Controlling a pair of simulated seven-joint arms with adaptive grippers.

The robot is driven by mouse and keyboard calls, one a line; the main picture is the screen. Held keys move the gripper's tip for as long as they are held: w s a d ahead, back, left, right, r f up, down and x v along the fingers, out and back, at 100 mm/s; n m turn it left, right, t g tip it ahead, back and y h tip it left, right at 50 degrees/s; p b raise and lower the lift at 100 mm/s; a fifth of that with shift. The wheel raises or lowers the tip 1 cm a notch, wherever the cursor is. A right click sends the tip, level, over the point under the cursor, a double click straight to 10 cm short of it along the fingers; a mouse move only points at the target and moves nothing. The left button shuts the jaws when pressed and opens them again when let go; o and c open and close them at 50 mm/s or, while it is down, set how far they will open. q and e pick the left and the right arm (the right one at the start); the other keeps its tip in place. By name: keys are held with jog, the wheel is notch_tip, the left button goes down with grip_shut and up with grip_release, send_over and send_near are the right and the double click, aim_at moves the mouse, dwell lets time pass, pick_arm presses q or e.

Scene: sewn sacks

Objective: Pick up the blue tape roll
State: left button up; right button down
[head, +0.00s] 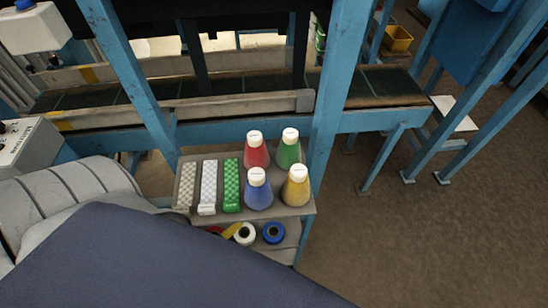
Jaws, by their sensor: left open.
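The blue tape roll (273,232) lies on the lower shelf of a small grey stand, at its right end. The bottle shelf is above and behind it. Beside it to the left is a white tape roll (244,234), with a yellow one (231,230) and a partly hidden red one (215,231) further left. A dark blue surface in the foreground covers the shelf's front left. I cannot make out either gripper's fingers in the head view, and nothing is touching the blue roll.
Red (256,153), green (289,151), blue (258,192) and yellow (296,189) bottles with white caps stand on the upper shelf (215,163), beside several patterned boxes (208,187). A blue frame post (328,100) rises behind. A conveyor (375,87) runs across the back. Brown floor is clear at right.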

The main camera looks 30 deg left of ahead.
aim_at(278, 230)
pick_arm(q)
jog(key=shift+x, duration=5.9)
jog(key=c, duration=1.3)
